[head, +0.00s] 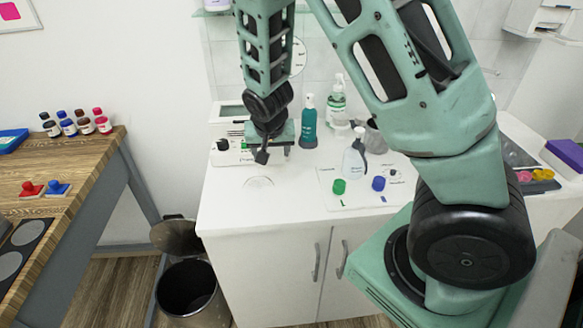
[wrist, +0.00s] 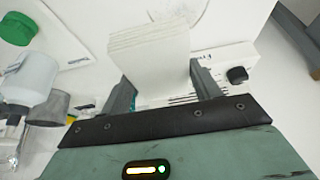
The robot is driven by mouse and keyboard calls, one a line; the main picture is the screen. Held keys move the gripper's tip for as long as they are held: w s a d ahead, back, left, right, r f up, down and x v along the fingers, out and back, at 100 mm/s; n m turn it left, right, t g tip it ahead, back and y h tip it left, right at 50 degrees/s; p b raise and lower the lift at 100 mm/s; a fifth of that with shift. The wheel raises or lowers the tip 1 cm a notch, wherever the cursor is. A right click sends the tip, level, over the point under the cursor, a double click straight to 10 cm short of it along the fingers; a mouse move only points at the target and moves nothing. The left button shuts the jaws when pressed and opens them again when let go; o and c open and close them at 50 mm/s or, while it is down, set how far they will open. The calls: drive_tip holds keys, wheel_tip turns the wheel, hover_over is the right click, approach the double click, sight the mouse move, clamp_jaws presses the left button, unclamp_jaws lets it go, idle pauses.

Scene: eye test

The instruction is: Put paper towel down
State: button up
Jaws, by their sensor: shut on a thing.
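My gripper (wrist: 160,84) is shut on the paper towel (wrist: 150,50), a white stack of folded sheets, in the wrist view. The stack sits between the two grey fingers and sticks out beyond them. In the head view my gripper (head: 274,152) points down over the back left part of the white counter (head: 225,205). I cannot make out the paper towel there against the white surfaces. A faint circle outline (head: 258,182) lies on the counter just in front of my gripper. I cannot tell whether the paper towel touches the counter.
A white device with a black knob (head: 222,145) stands close behind my gripper. The counter's front left is clear. An open bin (head: 187,290) stands below left.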

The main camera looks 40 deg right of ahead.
sight(272, 179)
drive_tip(key=shift+f+p, duration=0.35)
drive_tip(key=shift+f, duration=3.6)
drive_tip(key=shift+f, duration=0.15)
drive_tip(key=o, duration=0.9)
drive_tip(key=shift+o, duration=0.2)
